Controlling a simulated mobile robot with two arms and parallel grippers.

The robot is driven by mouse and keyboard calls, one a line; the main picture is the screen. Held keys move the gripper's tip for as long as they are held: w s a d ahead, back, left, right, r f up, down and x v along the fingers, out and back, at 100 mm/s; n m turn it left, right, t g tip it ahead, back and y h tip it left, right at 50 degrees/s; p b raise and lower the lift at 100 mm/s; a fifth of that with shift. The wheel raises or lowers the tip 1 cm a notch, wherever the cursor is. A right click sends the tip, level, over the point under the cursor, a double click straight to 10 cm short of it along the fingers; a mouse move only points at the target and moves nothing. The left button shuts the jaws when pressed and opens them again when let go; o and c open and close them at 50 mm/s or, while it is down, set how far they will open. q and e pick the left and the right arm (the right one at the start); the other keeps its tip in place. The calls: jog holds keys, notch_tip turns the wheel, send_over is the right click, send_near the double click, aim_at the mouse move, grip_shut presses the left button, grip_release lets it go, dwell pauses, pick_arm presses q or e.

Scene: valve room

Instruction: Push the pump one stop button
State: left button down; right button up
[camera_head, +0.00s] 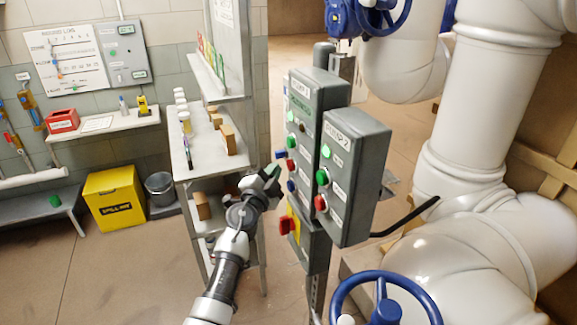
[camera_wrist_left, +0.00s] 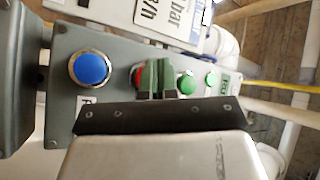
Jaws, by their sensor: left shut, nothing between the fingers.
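Two grey control boxes stand on a post in the head view. The front one (camera_head: 352,180) reads PUMP 2. The one behind it (camera_head: 318,88) has a green, a red and a blue button in a column; its name is not legible. Its red stop button (camera_head: 291,166) also shows in the left wrist view (camera_wrist_left: 137,74), partly hidden by my fingers, between the blue button (camera_wrist_left: 89,68) and the green button (camera_wrist_left: 186,82). My left gripper (camera_head: 273,172) is shut and empty, its green fingertips close to the red button; I cannot tell whether they touch. My right gripper is not in view.
The PUMP 2 box has its own green button (camera_head: 322,177) and red button (camera_head: 320,202). A red switch (camera_head: 287,225) on a yellow plate sits below. A shelf (camera_head: 190,150) stands left of my arm, white pipes (camera_head: 460,160) and a blue handwheel (camera_head: 387,308) to the right.

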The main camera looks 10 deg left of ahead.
pick_arm(q)
jog(key=shift+w+d, duration=0.25)
jog(key=shift+d, duration=0.1)
jog(key=shift+w+d, duration=0.25)
jog(key=shift+d, duration=0.1)
dwell(0.9)
dwell(0.3)
jog(key=shift+s+a+p, duration=0.45)
jog(key=shift+s+a, duration=0.05)
jog(key=shift+a, duration=0.2)
jog(key=shift+s+a+p, duration=0.5)
jog(key=shift+s+a, duration=0.2)
jog(key=shift+a, duration=0.35)
jog(key=shift+s+a+p, duration=0.45)
jog(key=shift+s+a, duration=0.25)
jog(key=shift+a, duration=0.3)
